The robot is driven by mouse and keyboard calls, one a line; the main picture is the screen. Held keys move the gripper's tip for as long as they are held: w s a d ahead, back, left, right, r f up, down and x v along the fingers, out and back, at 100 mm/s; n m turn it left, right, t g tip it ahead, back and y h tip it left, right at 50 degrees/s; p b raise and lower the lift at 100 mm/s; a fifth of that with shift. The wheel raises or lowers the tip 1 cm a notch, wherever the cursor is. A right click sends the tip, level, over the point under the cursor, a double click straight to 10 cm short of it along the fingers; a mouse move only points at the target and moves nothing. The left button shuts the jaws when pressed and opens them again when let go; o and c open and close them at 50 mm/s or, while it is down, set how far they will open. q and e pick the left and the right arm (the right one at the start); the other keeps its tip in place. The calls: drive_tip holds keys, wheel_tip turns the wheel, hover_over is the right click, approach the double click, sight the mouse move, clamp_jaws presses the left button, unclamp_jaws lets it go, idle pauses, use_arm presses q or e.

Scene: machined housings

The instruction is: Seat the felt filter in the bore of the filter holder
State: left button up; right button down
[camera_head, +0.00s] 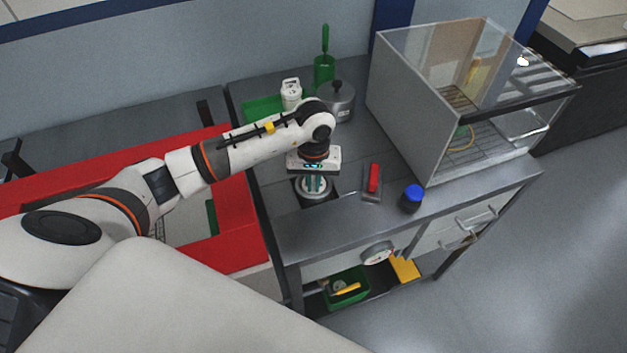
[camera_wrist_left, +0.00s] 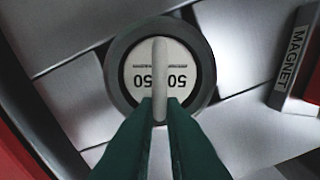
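The felt filter (camera_wrist_left: 141,76) is a pale round disc with "50" printed on each side of a raised light bar across its middle. In the left wrist view it lies inside the dark grey ring of the filter holder (camera_wrist_left: 112,72), roughly centred; its depth in the bore cannot be told. My left gripper (camera_wrist_left: 160,102) has its green fingers closed on the bar, one on each side. In the head view this gripper (camera_head: 314,183) points down at the round holder (camera_head: 302,191) on the grey bench, hiding most of the filter. My right gripper is not in view.
A block marked MAGNET (camera_wrist_left: 297,60) lies near the holder. A red-handled item (camera_head: 374,178) and a blue-capped jar (camera_head: 412,198) stand to the right, before a clear-fronted cabinet (camera_head: 420,115). A metal pot (camera_head: 337,101) and white bottle (camera_head: 291,94) stand behind. A red-rimmed tray (camera_head: 238,215) is left.

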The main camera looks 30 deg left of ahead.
use_arm(q)
drive_tip(key=o, duration=0.4)
drive_tip(key=shift+c, duration=0.2)
drive_tip(key=shift+r, duration=0.15)
drive_tip(key=shift+r, duration=0.2)
wheel_tip(320, 180, up, 12)
drive_tip(key=b, duration=0.3)
drive_tip(key=shift+f+b, duration=0.15)
drive_tip(key=shift+b, duration=0.2)
drive_tip(key=shift+w, duration=0.1)
